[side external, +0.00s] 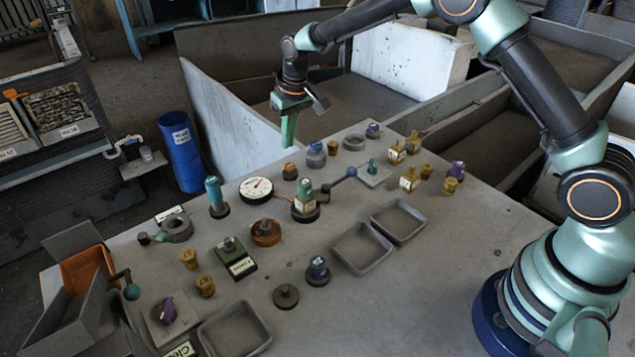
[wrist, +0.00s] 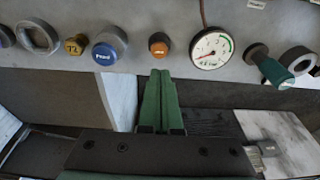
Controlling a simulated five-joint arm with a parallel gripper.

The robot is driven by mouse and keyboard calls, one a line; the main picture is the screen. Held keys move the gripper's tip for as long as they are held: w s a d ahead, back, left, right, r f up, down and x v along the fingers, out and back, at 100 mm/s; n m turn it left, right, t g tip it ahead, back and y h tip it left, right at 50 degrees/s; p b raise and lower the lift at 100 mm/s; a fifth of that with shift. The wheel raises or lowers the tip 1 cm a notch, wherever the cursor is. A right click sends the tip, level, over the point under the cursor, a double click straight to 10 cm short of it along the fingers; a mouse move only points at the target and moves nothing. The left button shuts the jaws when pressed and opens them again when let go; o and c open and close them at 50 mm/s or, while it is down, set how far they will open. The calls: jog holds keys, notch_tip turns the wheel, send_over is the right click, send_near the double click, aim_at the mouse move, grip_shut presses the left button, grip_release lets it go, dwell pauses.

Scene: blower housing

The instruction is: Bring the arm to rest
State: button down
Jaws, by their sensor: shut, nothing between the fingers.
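My gripper (side external: 288,130) hangs over the far edge of the grey table (side external: 480,244) in the side external view, pointing down, above and apart from the things on it. In the wrist view its two green fingers (wrist: 161,88) lie together with nothing between them. My arm reaches across from the right, bent high over the table.
Near the gripper stand an orange button (side external: 290,171), a blue-topped knob (side external: 315,154) and a white dial gauge (side external: 256,188). Several yellow pieces, knobs and empty grey trays (side external: 362,248) cover the table. A blue cylinder (side external: 182,150) stands beyond the table. The air around the gripper looks clear.

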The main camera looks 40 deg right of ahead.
jog(key=shift+r, duration=0.6)
jog(key=s+d+r+t, duration=0.1)
jog(key=s+d+r, duration=0.1)
jog(key=s+r, duration=0.45)
jog(key=s+d+r+t, duration=0.1)
jog(key=s+d+r, duration=0.2)
jog(key=s+r, duration=0.35)
jog(key=s+d+r+t, duration=0.1)
jog(key=s+d+r, duration=0.1)
jog(key=s, duration=1.2)
jog(key=shift+s+d, duration=0.15)
jog(key=shift+d, duration=0.1)
